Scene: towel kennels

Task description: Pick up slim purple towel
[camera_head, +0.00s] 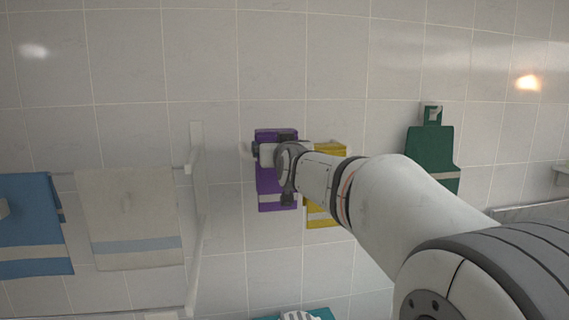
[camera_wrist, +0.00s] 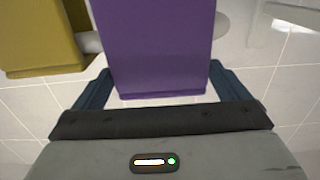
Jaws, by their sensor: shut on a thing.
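The slim purple towel (camera_head: 268,190) hangs on the tiled wall in the middle of the head view, with a pale band near its lower end. In the wrist view the purple towel (camera_wrist: 155,45) hangs between the two dark fingers of my gripper (camera_wrist: 160,88). My gripper (camera_head: 272,155) is at the towel in the head view and is shut on it. The wrist and arm hide part of the towel there.
A green towel (camera_head: 432,155) hangs further right. Blue (camera_head: 30,225) and cream (camera_head: 128,215) towels hang at left on a white rack (camera_head: 197,200). A teal cloth (camera_head: 320,314) shows below.

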